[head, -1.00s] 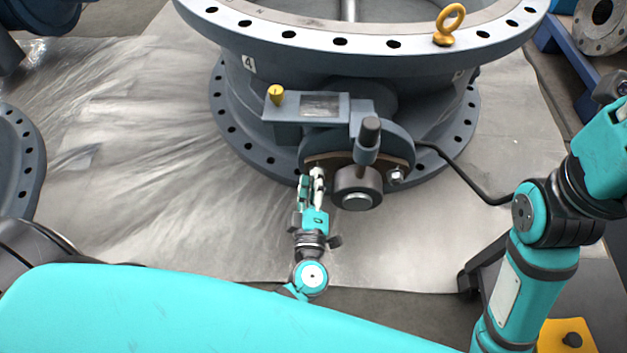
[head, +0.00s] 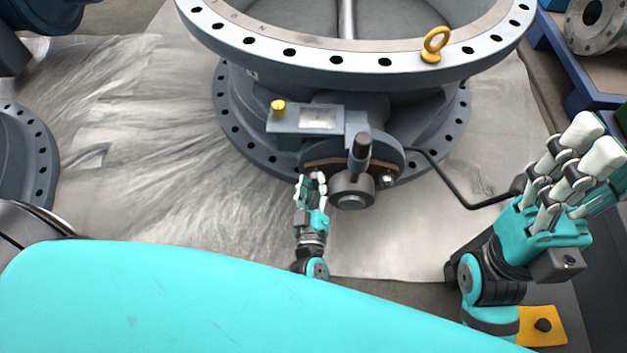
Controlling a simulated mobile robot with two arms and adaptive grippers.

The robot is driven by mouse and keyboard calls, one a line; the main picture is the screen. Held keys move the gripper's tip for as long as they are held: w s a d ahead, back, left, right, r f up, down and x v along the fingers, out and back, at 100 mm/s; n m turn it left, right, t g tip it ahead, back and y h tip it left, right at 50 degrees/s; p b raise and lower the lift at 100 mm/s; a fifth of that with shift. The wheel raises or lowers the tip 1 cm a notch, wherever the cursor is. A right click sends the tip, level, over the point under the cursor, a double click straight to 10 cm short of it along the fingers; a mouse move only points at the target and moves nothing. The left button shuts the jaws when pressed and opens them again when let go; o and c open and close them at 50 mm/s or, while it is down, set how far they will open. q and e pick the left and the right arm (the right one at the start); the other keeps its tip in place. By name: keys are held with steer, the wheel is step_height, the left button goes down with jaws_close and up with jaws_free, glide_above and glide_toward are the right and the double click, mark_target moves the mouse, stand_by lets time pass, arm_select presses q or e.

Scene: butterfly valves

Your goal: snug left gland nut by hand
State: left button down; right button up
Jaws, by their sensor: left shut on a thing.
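The large grey butterfly valve (head: 300,72) lies on a sheet-covered floor. Its gland plate (head: 322,163) faces me, behind the round shaft end (head: 352,190). My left gripper (head: 312,183) reaches up to the left end of this plate and is shut at the left gland nut, which its fingers hide. The right gland nut (head: 387,181) is bare and shows at the plate's right end. My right gripper (head: 575,165) is at the right, well away from the valve, with its pale fingers spread open and nothing seen between them.
A yellow lifting eye (head: 436,44) stands on the valve's upper flange. A grey bracket with a yellow cap (head: 278,107) juts out above the gland. A dark bent rod (head: 440,180) runs right from the valve. Clear sheet (head: 200,200) lies to the left.

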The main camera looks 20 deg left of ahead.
arm_select(q)
steer(key=c, duration=1)
jaws_free()
